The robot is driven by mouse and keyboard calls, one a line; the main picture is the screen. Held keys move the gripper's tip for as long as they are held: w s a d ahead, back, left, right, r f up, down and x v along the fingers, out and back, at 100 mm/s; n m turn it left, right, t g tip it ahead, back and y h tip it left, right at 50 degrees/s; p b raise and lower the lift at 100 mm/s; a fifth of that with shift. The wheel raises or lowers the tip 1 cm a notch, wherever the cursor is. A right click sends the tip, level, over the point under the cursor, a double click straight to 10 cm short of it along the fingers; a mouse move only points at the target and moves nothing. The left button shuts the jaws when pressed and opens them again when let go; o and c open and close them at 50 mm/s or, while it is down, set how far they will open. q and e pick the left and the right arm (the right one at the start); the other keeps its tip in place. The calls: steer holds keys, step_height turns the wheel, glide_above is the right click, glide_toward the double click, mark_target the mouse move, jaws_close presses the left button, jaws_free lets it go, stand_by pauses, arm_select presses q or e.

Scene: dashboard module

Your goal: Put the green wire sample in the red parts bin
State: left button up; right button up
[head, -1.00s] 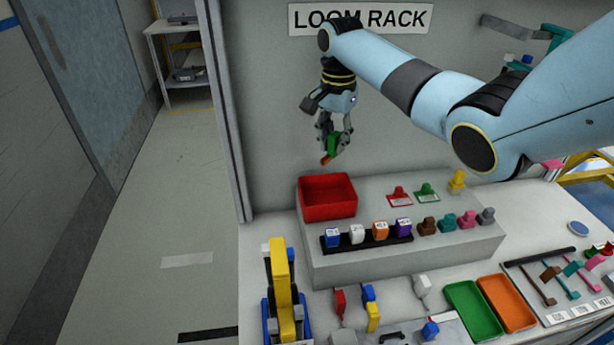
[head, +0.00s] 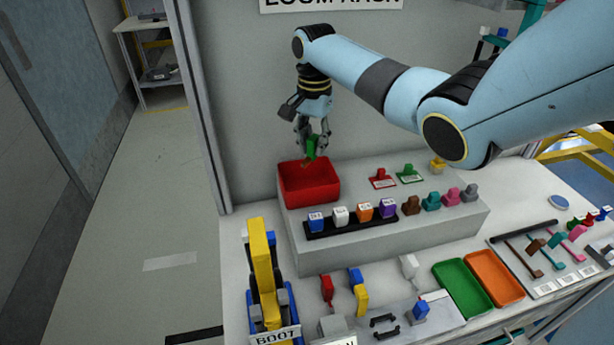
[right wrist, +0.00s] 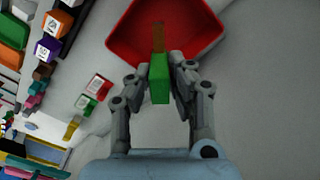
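The green wire sample (head: 311,147) has a green body and a brown-orange lower end. My right gripper (head: 312,140) is shut on its green body and holds it upright, over the back of the red parts bin (head: 310,190). In the right wrist view the green wire sample (right wrist: 159,78) sits between both fingertips of the right gripper (right wrist: 160,82), with its brown end in front of the red bin (right wrist: 190,40). Whether the brown end is below the bin's rim is hard to tell. The bin looks empty where visible. My left gripper is not in view.
The bin stands on a raised grey step with a row of coloured connectors (head: 361,211) on a black strip in front. Red and green samples on small cards (head: 409,175) lie to its right. A green tray (head: 462,285) and an orange tray (head: 494,277) are lower on the bench.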

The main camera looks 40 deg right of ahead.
steer(key=o, duration=0.5)
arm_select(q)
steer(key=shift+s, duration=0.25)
arm_select(e)
steer(key=shift+o, duration=0.2)
steer(key=shift+r, duration=0.15)
step_height(320, 180, up, 12)
steer(key=shift+f, duration=0.2)
